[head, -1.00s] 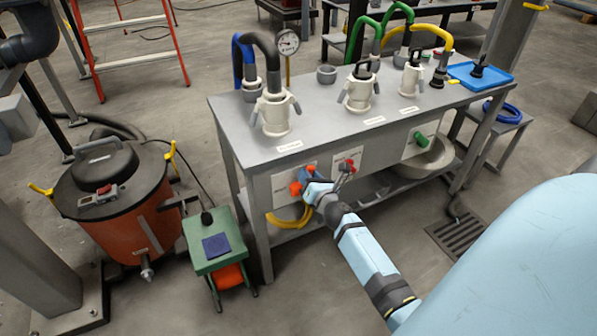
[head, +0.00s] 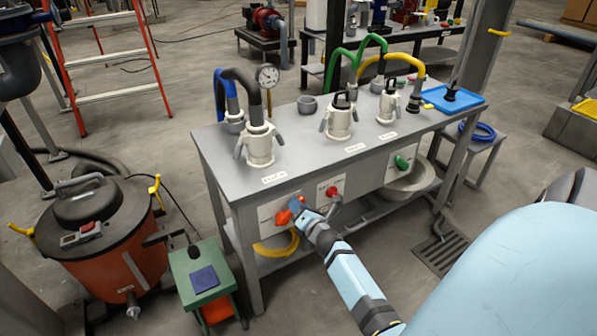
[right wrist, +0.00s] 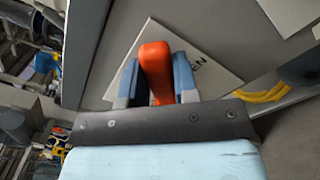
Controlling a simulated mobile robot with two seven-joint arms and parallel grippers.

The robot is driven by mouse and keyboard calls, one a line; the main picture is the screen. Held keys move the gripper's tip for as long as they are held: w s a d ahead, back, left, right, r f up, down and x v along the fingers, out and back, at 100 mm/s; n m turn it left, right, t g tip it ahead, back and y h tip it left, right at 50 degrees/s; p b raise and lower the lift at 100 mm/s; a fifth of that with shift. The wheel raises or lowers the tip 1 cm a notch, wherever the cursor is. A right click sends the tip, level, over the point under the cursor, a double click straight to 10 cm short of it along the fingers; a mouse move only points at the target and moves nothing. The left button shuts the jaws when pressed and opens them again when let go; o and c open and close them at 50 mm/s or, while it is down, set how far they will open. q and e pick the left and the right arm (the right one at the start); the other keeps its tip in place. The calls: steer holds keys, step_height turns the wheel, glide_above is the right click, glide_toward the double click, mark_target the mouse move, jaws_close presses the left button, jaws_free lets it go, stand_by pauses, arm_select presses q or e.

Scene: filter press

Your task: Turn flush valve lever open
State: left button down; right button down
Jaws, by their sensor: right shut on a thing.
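The orange lever (head: 284,217) is on the left white panel (head: 268,209) of the grey bench's front face. My right gripper (head: 302,213) is at it, its arm coming up from the lower right. In the right wrist view the orange lever (right wrist: 155,68) stands between the two blue-grey fingers of my right gripper (right wrist: 157,82), which is shut on it. Behind it is a white plate (right wrist: 215,72) whose lettering is partly hidden. The lever's pivot is hidden. My left gripper is not in view.
A red valve handle (head: 332,191) and a green handle (head: 402,162) sit farther right on the bench (head: 225,172). A small green table (head: 205,272) and an orange drum (head: 105,255) stand to the left. A yellow hose (head: 275,247) hangs below the lever.

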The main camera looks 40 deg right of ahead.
mark_target(293, 192)
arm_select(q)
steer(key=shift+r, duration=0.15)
arm_select(e)
steer(key=c, duration=0.9)
jaws_free()
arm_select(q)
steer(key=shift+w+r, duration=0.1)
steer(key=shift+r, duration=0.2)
arm_select(e)
steer(key=shift+r, duration=0.1)
steer(key=shift+r, duration=0.2)
step_height(293, 192, up, 3)
steer(key=shift+f+p, duration=0.2)
steer(key=shift+p, duration=0.8)
arm_select(q)
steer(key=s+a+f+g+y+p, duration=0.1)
steer(key=p, duration=0.3)
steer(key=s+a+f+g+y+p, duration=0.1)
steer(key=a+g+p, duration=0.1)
steer(key=p, duration=0.3)
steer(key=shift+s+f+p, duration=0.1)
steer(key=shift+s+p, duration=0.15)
steer(key=shift+p, duration=0.05)
arm_select(e)
step_height(293, 192, up, 17)
steer(key=shift+f, duration=0.1)
